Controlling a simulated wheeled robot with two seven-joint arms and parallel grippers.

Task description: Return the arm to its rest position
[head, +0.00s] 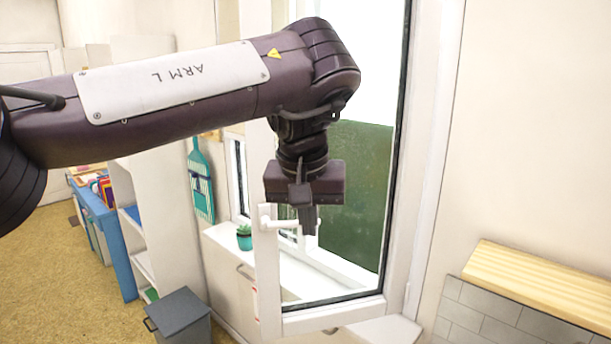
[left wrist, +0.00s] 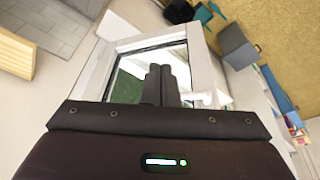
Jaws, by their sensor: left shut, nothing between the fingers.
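My left arm, marked "ARM L", reaches in from the left in the head view and bends down at the wrist. My left gripper (head: 309,222) points downward in front of the open window (head: 345,304), near its white handle (head: 277,222). I cannot tell whether the gripper touches the handle. The gripper's fingers (left wrist: 161,80) are together and empty in the left wrist view, with the window frame behind them. My right gripper does not show. No inkpad or stamp is in view.
A small potted plant (head: 244,237) stands on the sill (head: 222,240). A grey bin (head: 178,315) stands on the floor below. White shelves (head: 150,200) and a blue cabinet (head: 97,215) are at the left. A wooden ledge (head: 545,285) is at the lower right.

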